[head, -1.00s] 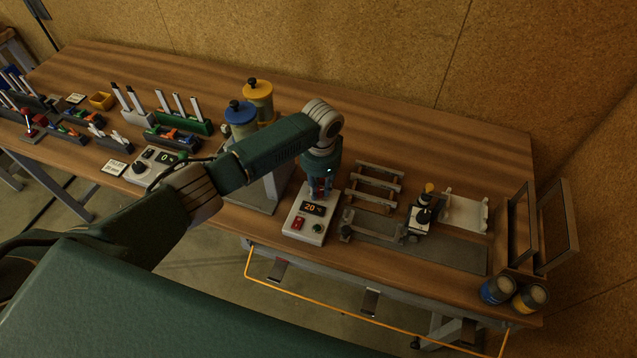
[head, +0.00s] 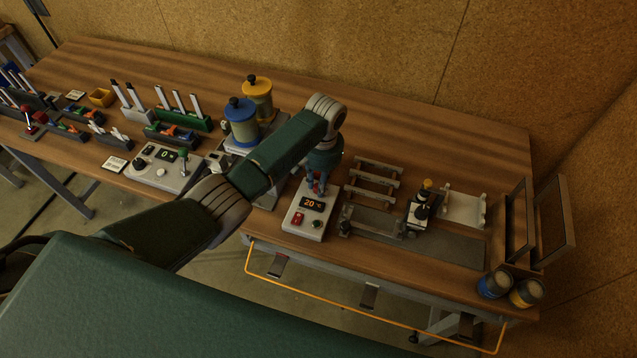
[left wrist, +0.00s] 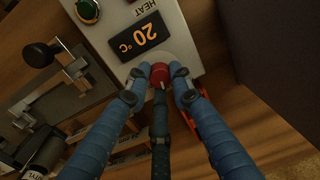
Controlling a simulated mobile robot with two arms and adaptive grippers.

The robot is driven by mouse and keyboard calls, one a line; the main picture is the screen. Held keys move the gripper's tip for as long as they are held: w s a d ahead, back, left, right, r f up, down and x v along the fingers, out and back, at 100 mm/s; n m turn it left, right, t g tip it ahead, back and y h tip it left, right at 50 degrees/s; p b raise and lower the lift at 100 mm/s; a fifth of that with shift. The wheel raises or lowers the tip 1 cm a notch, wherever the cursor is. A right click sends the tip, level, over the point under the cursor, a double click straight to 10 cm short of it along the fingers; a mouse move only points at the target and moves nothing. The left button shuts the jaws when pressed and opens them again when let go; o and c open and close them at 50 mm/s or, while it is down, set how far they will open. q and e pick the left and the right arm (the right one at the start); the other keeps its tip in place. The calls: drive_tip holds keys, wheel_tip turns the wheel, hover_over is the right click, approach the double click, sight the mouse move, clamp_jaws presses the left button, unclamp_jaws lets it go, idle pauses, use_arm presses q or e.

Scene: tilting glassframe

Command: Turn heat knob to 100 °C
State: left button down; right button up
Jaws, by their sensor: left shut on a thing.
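The heat control box (head: 293,228) is a pale box near the table's front edge. Its dark display (head: 313,204) reads 20 °C in orange; it also shows in the left wrist view (left wrist: 142,36) beside the word HEAT. A red knob (left wrist: 159,71) sits on a pale round base at the end of the box. My left gripper (head: 317,188) points down at the box's far end. In the left wrist view its blue fingers (left wrist: 160,80) are shut on the red knob. The fingers mostly hide the knob in the head view. My right gripper is not in view.
A red switch (head: 298,217) and a green button (head: 316,224) are on the box's near end. Right of it stand a rack (head: 373,181) and a clamp fixture (head: 421,210). Blue-lidded (head: 240,112) and yellow-lidded (head: 257,90) containers stand behind my forearm.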

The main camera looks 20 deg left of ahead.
use_arm(q)
drive_tip(key=shift+w+r+n, duration=0.3)
drive_tip(key=shift+w+n, duration=0.05)
drive_tip(key=shift+n, duration=0.75)
drive_tip(key=c, duration=1.5)
unclamp_jaws()
drive_tip(key=shift+f, duration=0.15)
drive_tip(key=shift+s, duration=0.1)
drive_tip(key=r, duration=1.2)
drive_tip(key=shift+d, duration=0.3)
drive_tip(key=shift+f, duration=0.1)
